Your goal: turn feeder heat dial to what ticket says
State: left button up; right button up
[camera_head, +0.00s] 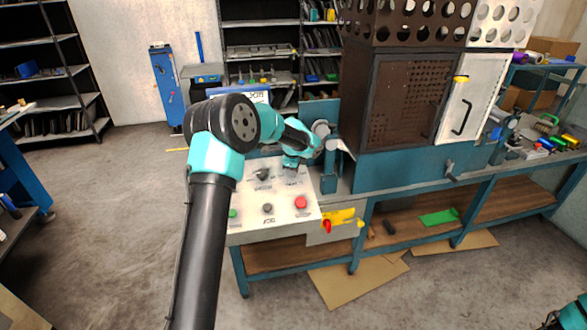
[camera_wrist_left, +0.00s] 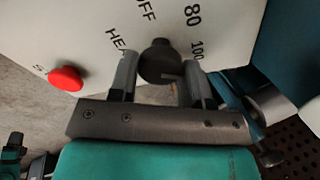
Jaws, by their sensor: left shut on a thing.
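The heat dial (camera_wrist_left: 158,62) is a dark round knob on the white feeder panel (camera_head: 246,196). In the left wrist view, the printed marks "OFF", "80" and "100" and part of "HEAT" show around it. My left gripper (camera_head: 291,167) has one finger on each side of the dial and is shut on it; its fingers also show in the left wrist view (camera_wrist_left: 158,72). I cannot tell which mark the dial points to. A white card (camera_head: 256,96) with dark lettering stands behind my left arm, partly hidden; I cannot read it or tell if it is the ticket.
A red button (camera_head: 300,203), a green button (camera_head: 233,213) and dark knobs (camera_head: 268,208) share the panel. A yellow and red handle (camera_head: 340,219) sits on the bench front. The brown perforated cabinet (camera_head: 405,95) stands right of the panel. Open floor lies to the left.

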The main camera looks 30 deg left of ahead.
dwell(0.4)
pick_arm(q)
jog(key=o, duration=0.9)
jog(key=v, duration=1.7)
jog(key=shift+r, duration=0.2)
jog(key=shift+s, duration=0.1)
